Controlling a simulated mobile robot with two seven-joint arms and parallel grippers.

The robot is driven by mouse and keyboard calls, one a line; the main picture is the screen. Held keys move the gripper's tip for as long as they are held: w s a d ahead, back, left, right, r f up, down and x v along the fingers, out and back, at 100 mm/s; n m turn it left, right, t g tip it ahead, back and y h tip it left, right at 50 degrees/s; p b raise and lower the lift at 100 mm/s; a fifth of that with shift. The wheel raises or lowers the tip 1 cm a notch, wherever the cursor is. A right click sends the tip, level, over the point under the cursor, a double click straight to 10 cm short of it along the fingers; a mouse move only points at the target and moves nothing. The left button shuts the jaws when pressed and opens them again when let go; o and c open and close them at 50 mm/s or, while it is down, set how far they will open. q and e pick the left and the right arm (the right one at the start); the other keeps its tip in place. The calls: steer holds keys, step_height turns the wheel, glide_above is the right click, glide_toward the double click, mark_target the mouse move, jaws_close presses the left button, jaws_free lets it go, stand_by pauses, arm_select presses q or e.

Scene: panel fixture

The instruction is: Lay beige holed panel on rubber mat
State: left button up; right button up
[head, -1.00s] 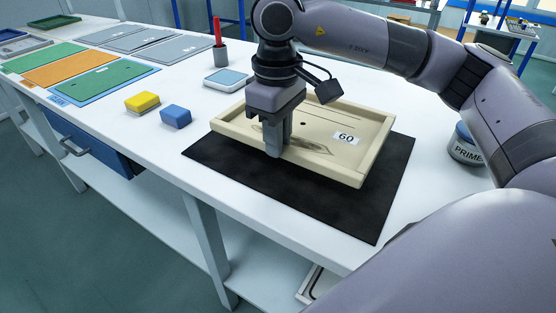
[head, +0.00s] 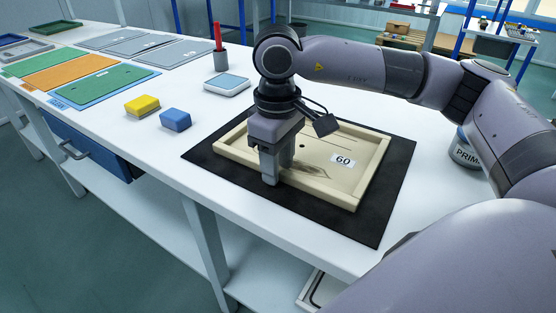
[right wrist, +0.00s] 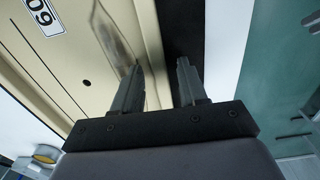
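The beige holed panel (head: 335,180), a shallow tray-like piece with a raised rim, a "60" label and a dark stain, lies flat on the black rubber mat (head: 396,190). Mat shows along its sides. My right gripper (head: 271,178) points down at the panel's front-left rim. In the right wrist view my right gripper's fingers (right wrist: 160,78) stand apart astride the rim of the panel (right wrist: 90,55). A dark strip of mat (right wrist: 183,25) shows between the rim and the outer finger, so the gripper looks open. My left gripper is out of view.
A yellow block (head: 142,105) and a blue block (head: 175,119) stand left of the mat. A small white-rimmed device (head: 227,84) and a red pen in a grey cup (head: 220,60) are behind. A primer can (head: 464,150) stands at right. The table's front edge runs close to the mat.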

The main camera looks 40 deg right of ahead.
steer(key=shift+r, duration=0.1)
steer(key=shift+r, duration=0.35)
step_height(320, 180, up, 11)
steer(key=p, duration=0.2)
steer(key=shift+r, duration=0.2)
steer(key=shift+a, duration=0.1)
